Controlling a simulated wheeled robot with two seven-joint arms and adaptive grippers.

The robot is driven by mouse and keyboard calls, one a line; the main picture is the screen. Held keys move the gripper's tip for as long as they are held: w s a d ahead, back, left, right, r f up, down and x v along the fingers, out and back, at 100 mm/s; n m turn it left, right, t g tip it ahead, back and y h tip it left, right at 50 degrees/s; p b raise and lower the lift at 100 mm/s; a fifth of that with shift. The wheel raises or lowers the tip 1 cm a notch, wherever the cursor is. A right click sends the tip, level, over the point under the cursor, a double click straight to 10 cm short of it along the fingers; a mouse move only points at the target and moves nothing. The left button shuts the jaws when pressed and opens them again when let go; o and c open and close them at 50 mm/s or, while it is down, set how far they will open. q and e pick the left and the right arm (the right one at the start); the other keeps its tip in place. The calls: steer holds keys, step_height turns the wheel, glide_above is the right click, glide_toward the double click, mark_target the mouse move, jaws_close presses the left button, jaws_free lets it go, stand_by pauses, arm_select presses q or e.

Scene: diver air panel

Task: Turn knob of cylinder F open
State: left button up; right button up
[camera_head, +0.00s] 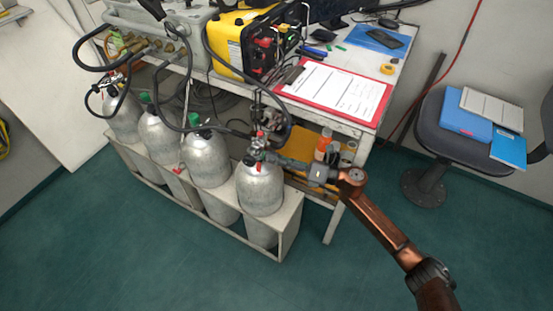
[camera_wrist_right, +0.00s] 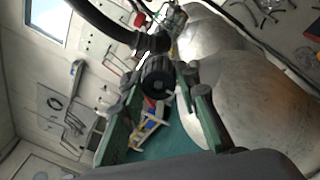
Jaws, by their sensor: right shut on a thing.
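A row of silver gas cylinders stands in a low rack. No letter is readable on them, so I cannot tell cylinder F by its label. My right gripper (camera_head: 268,157) is at the valve on top of the rightmost cylinder (camera_head: 261,190). In the right wrist view, a black ribbed valve knob (camera_wrist_right: 157,82) sits between the green fingers of my right gripper (camera_wrist_right: 160,88), which is shut on it. A black hose (camera_wrist_right: 95,18) joins the valve, and the silver cylinder body (camera_wrist_right: 262,95) fills the right. The knob's turn position cannot be told. My left gripper is not in view.
The rack (camera_head: 287,236) encloses the cylinder bases. Behind it is a table with a yellow case (camera_head: 228,45) and a red clipboard (camera_head: 335,92). Black hoses (camera_head: 160,95) loop over the other cylinders. A chair (camera_head: 440,125) stands right; the front floor is clear.

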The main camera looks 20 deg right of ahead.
steer(key=shift+f, duration=0.1)
steer(key=o, duration=1.2)
steer(key=shift+c, duration=0.2)
